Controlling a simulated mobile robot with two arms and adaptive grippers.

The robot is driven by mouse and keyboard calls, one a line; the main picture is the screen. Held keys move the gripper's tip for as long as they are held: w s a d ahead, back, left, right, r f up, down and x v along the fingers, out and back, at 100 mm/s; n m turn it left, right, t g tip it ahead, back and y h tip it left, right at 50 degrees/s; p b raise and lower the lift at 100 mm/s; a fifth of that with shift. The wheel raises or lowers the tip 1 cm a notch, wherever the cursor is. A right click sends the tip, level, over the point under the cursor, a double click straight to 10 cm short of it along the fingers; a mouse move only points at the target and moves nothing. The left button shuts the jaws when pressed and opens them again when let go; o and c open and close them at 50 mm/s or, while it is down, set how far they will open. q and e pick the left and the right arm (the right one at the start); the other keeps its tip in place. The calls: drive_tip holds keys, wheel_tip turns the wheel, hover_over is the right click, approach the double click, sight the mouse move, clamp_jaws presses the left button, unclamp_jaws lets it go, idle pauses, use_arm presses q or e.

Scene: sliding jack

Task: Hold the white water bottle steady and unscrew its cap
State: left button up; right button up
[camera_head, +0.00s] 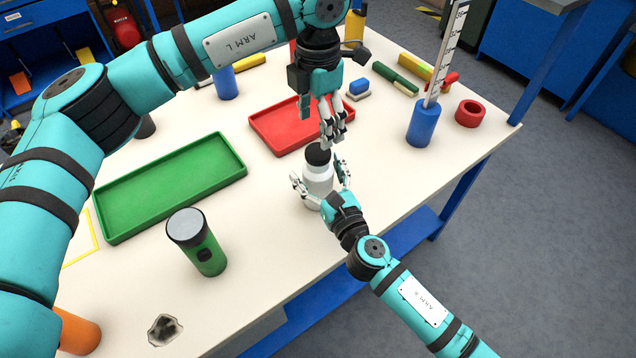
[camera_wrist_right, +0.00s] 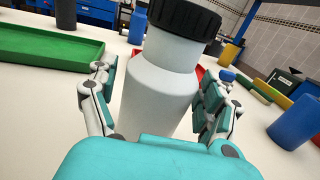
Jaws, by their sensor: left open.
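The white water bottle (camera_head: 318,177) stands upright near the table's front edge, its black cap (camera_head: 318,154) on top. The bottle (camera_wrist_right: 160,90) and cap (camera_wrist_right: 185,18) fill the middle of the right wrist view. My right gripper (camera_head: 321,181) has its fingers on both sides of the bottle's body; these fingers (camera_wrist_right: 158,90) also flank it in the right wrist view, but contact is unclear. My left gripper (camera_head: 332,136) points down from above, open and empty. Its fingertips are just above and slightly right of the cap.
A red tray (camera_head: 262,128) lies behind the bottle, and a green tray (camera_head: 112,222) to the left. A green-and-black cylinder (camera_head: 209,258) stands front left. A blue holder with a ruler (camera_head: 424,124) and a red ring (camera_head: 470,113) are at right. The table (camera_head: 395,190) is clear right of the bottle.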

sight(318, 151)
drive_tip(key=c, duration=1.6)
use_arm(q)
drive_tip(key=m, duration=2.1)
drive_tip(key=shift+m, duration=0.4)
drive_tip(key=m, duration=0.9)
drive_tip(key=shift+f+m, duration=0.2)
drive_tip(key=shift+m, duration=0.1)
wheel_tip(318, 151, down, 8)
drive_tip(key=shift+r, duration=0.15)
